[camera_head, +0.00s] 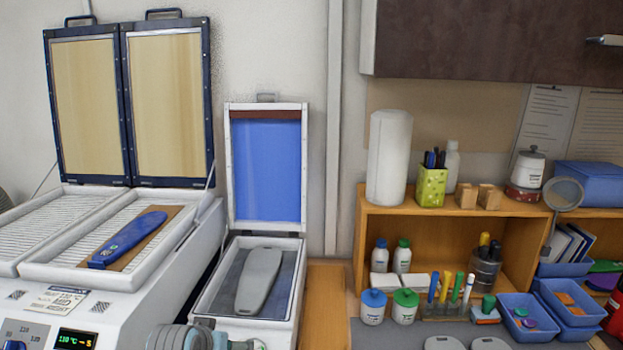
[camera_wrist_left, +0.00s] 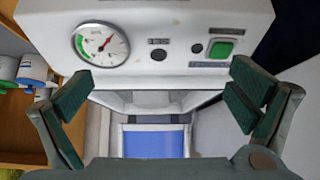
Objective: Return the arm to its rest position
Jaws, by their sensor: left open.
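My left gripper (camera_wrist_left: 163,92) is open and empty in the left wrist view, its two green-padded fingers spread wide. It faces the front panel of a white machine with a pressure gauge (camera_wrist_left: 100,42) and a green button (camera_wrist_left: 221,50). In the head view, a grey part of my left arm (camera_head: 210,338) shows at the bottom edge, in front of the small white press (camera_head: 205,312). The press lid (camera_head: 267,168) stands open, and a grey foot-shaped form (camera_head: 260,280) lies inside. A blue insole (camera_head: 128,238) lies on a brown sheet in the heater (camera_head: 75,285). My right gripper is not in view.
The heater's two-panel lid (camera_head: 127,100) stands open at the left. A wooden shelf (camera_head: 455,212) with bottles, markers and a paper roll (camera_head: 389,157) stands at the right. Blue bins (camera_head: 526,318) stand at the lower right. A dark cabinet (camera_head: 490,40) hangs above.

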